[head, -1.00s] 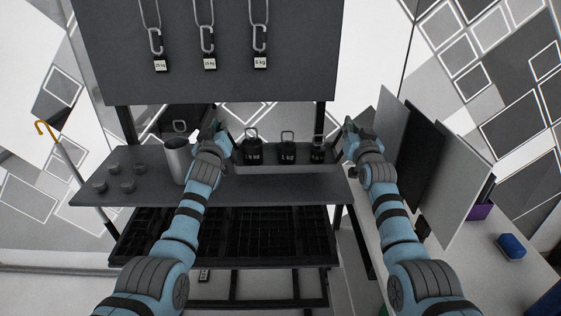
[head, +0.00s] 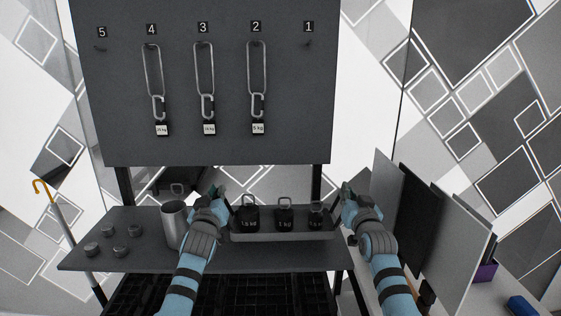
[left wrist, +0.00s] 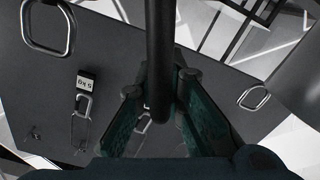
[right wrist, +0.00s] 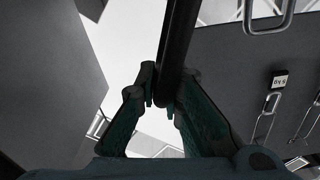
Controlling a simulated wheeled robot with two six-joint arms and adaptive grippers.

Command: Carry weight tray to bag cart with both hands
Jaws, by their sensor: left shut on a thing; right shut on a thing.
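The grey weight tray (head: 285,237) is at the right part of the dark shelf in the head view. It holds three black weights with metal loop handles: a left one (head: 249,219), a middle one (head: 284,218) and a right one (head: 316,216). My left gripper (head: 220,194) is at the tray's left end, and my right gripper (head: 346,191) at its right end. In the left wrist view the fingers are shut on a dark bar (left wrist: 160,60). In the right wrist view they are shut on a similar bar (right wrist: 176,50). I cannot see a bag cart.
A metal cup (head: 173,226) and several small round weights (head: 107,240) stand on the shelf (head: 150,260) left of the tray. A pegboard (head: 205,100) with hanging carabiners rises behind. Upright panels (head: 420,230) and a blue block (head: 522,305) are on the right.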

